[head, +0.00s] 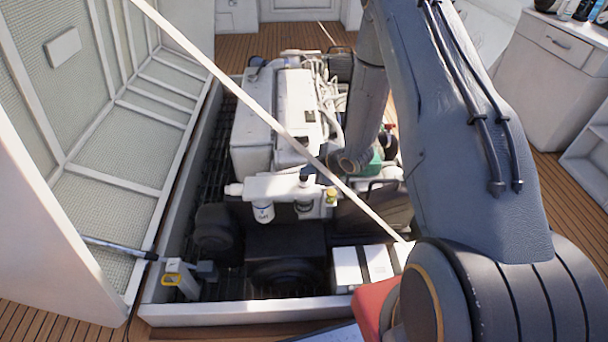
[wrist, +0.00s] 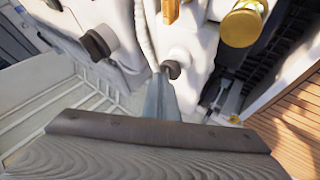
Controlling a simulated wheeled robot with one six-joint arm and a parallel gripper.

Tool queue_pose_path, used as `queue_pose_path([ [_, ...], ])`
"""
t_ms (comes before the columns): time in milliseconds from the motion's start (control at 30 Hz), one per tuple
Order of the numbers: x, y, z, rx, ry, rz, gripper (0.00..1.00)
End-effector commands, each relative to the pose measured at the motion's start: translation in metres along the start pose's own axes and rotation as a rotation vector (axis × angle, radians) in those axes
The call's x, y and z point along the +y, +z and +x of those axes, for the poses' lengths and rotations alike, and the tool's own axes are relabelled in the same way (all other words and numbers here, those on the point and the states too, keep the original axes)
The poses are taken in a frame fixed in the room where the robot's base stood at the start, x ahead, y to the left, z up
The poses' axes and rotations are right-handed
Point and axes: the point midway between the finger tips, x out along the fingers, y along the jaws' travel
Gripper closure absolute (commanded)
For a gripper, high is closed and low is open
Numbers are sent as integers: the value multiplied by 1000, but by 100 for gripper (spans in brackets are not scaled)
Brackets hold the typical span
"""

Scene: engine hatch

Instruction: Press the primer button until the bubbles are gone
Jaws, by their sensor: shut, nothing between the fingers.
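In the wrist view, my gripper (wrist: 160,74) is shut and empty, its narrow grey fingers pointing at the white engine part. A small black round knob (wrist: 173,70) is right beside the fingertips; it may be the primer button. I cannot tell whether they touch. A larger black cap (wrist: 96,44) sits to the left on a white stub. In the head view, the white filter housing (head: 275,187) stands at the front of the engine, with a white filter (head: 263,212) below it. My gripper is hard to make out there. No bubbles can be made out.
A gold cap (wrist: 242,27) is close to the right of my fingers. The raised hatch lid (head: 120,130) is on the left, with a pale strut (head: 235,85) slanting across the engine (head: 275,110). White batteries (head: 362,266) stand at the front right of the bay.

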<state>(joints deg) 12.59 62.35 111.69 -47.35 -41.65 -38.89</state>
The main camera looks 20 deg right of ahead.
Motion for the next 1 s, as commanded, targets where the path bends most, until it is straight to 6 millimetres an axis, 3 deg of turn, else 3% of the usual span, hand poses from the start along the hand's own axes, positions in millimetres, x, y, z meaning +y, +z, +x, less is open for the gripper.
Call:
queue_pose_path([
  [700, -3, 3, 3, -1, -2, 1, 100],
  [1000, 3, -4, -6, -1, -1, 0, 100],
])
